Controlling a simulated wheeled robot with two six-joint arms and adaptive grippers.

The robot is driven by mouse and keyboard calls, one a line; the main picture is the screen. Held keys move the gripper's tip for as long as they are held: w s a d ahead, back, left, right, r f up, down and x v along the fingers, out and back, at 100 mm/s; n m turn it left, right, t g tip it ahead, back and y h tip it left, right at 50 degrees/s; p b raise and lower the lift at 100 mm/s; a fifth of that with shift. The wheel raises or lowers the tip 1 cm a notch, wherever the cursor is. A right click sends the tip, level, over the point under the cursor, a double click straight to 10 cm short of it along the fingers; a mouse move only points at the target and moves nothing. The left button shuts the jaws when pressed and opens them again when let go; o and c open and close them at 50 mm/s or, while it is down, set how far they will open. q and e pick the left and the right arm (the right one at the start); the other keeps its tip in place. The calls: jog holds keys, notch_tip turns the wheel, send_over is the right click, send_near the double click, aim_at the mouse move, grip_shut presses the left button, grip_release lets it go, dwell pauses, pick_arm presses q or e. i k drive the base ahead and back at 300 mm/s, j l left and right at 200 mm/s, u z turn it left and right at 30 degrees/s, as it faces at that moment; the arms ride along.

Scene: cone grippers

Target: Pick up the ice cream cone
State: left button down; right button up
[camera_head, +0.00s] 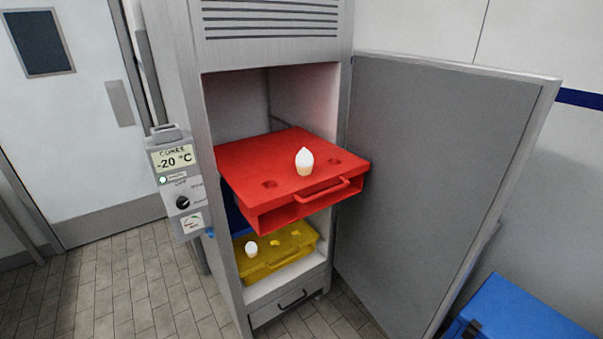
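An ice cream cone (304,162) with a white top and a tan cone stands upright in the red tray (253,152) of the open cabinet. Its lower part is hidden in the tray. A second white-topped cone (251,249) stands in the yellow tray (277,262) on the lower level, at that tray's left. Neither of my grippers shows in the head view.
The red tray juts out of the cabinet (278,18), with empty holes either side of the cone and a front handle (325,193). The cabinet door (430,170) stands open at right. A blue box (520,312) sits at lower right. Tiled floor (110,290) is clear at left.

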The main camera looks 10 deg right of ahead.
aim_at(304, 158)
jog(key=i+j+z, duration=0.2)
jog(key=j, duration=0.35)
jog(key=i+j+z, duration=0.2)
jog(key=j, duration=0.4)
jog(key=i+j+z, duration=0.2)
jog(key=j, duration=0.4)
jog(key=j+z, duration=0.2)
jog(key=j, duration=0.4)
jog(key=i+j+z, duration=0.2)
jog(key=j, duration=0.45)
jog(key=k, duration=0.1)
